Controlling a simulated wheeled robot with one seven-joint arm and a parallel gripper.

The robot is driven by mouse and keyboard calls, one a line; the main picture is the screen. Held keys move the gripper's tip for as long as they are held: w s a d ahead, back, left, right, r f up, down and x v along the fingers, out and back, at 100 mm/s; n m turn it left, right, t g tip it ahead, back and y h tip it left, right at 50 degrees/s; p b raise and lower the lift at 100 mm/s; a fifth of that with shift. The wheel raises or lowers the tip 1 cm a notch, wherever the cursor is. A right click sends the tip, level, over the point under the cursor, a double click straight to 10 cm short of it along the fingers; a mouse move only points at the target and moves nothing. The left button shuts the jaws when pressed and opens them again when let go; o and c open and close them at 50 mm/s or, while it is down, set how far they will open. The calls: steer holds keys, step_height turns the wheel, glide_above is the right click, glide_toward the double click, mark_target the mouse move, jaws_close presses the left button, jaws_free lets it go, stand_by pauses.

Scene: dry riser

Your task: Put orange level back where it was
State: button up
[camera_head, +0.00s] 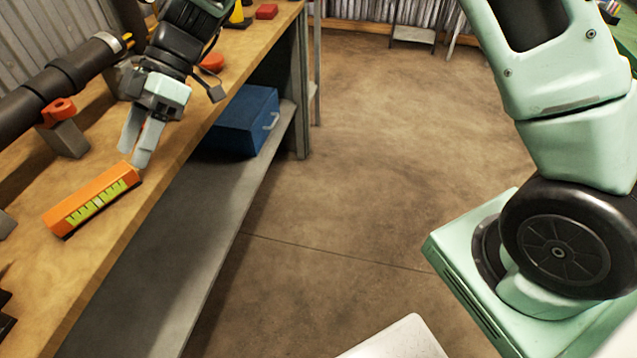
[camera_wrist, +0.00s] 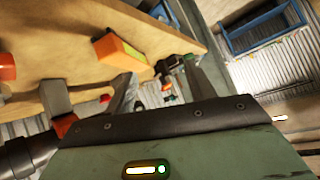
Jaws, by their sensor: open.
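The orange level (camera_head: 92,200) lies on the wooden workbench (camera_head: 187,135), near its front edge, with a yellow-green scale panel along its side. My gripper (camera_head: 138,150) is above the bench at the level's far right end, with its two fingers apart and nothing between them. Whether a fingertip touches the level cannot be told. In the wrist view the level (camera_wrist: 118,50) shows beyond the fingers, outside the gap between them, and my gripper (camera_wrist: 160,88) is open there too.
A dark pipe (camera_head: 62,78) with an orange-topped grey support (camera_head: 64,130) stands behind the level. A red block (camera_head: 266,11) and a round red item (camera_head: 211,62) lie farther along the bench. A blue toolbox (camera_head: 241,120) sits on the lower shelf.

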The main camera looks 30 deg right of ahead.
steer(key=s+d+m+t+h, duration=0.5)
steer(key=s+d+m+h, duration=0.3)
steer(key=s+d+m, duration=0.5)
steer(key=s+d, duration=0.7)
steer(key=s, duration=0.2)
steer(key=shift+d+r+m, duration=0.15)
steer(key=shift+d+m, duration=0.15)
steer(key=shift+d, duration=0.1)
step_height(320, 180, up, 3)
steer(key=p, duration=0.3)
steer(key=shift+r, duration=0.2)
